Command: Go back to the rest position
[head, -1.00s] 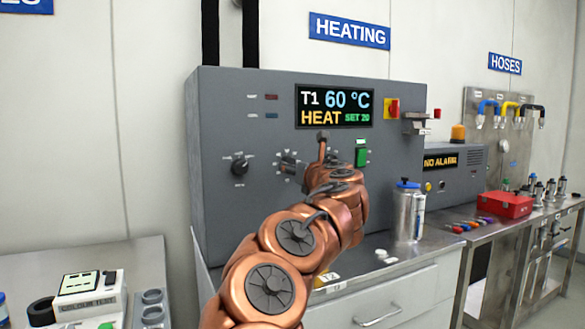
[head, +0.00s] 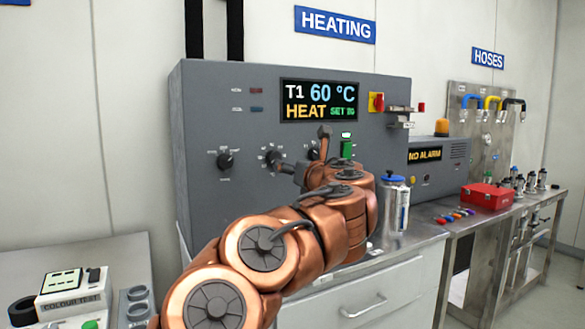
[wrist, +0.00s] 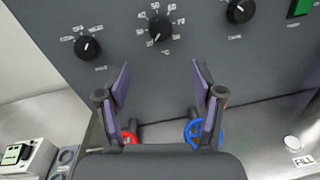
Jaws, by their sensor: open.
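My gripper (wrist: 160,100) is open and empty in the wrist view, its two purple-padded fingers apart in front of the grey heating panel (wrist: 115,25). A numbered black knob (wrist: 160,28) is on the panel beyond the gap between the fingers, not held. Another black knob (wrist: 87,48) is to its left and a third knob (wrist: 239,10) to its right. In the head view my copper arm reaches up before the panel (head: 215,110) and hides most of the gripper. The display (head: 319,101) reads T1 60 °C and HEAT.
A red and a blue ring handle (wrist: 194,133) show below the fingers. A metal canister (head: 396,205) with a blue lid stands right of my arm. A red box (head: 484,196) is farther right on the bench. A colour test device (head: 72,292) is at lower left.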

